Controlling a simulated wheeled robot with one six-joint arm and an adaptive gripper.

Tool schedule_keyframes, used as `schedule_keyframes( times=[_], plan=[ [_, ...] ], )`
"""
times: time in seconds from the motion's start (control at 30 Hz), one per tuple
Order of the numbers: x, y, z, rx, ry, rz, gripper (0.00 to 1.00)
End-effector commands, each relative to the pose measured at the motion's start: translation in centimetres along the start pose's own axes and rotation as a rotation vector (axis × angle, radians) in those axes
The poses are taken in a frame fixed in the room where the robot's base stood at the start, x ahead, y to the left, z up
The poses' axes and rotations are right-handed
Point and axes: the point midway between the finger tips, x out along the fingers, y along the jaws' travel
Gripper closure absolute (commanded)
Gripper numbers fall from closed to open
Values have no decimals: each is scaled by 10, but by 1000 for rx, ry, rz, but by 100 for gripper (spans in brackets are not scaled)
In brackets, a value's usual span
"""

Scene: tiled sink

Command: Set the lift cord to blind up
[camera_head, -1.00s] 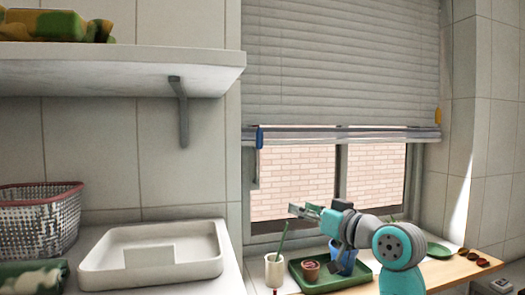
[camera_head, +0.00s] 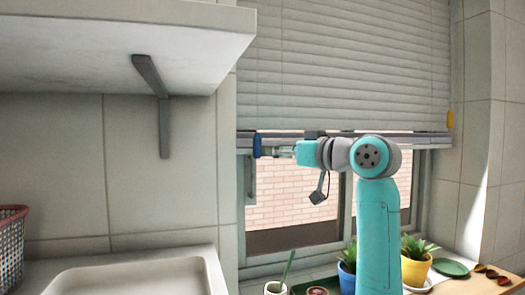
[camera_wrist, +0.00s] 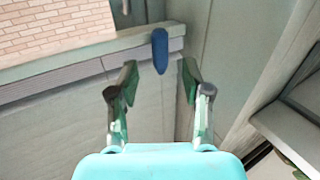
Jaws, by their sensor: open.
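The blind (camera_head: 345,65) hangs over the upper part of the window, with its bottom rail (camera_head: 420,142) above the exposed lower panes. A blue cord pull (camera_head: 257,146) hangs at the blind's lower left corner, and a yellow pull (camera_head: 450,120) hangs at its right side. I cannot tell from the pictures which one is the lift cord. My gripper (camera_head: 280,152) is level with the blue pull, just to its right. In the wrist view, my gripper (camera_wrist: 158,78) is open and empty, and the blue pull (camera_wrist: 160,52) is just beyond the gap between the fingertips.
A shelf (camera_head: 115,50) with a bracket (camera_head: 155,105) juts out at the upper left. Potted plants (camera_head: 414,262), a cup (camera_head: 277,288) and a green plate (camera_head: 452,269) stand on the sill below. A sink (camera_head: 130,275) and a basket (camera_head: 10,245) are at lower left.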

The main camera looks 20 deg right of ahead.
Motion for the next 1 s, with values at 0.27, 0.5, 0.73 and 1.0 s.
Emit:
schedule_keyframes(
  times=[0.27, 0.5, 0.73, 1.0],
  plan=[
    [42, 0, 0, 1, -1, -2, 51],
    [54, 0, 0, 0, 0, 1, 51],
    [54, 0, 0, 0, 0, 1, 51],
    [54, 0, 0, 0, 0, 0, 100]
  ],
)
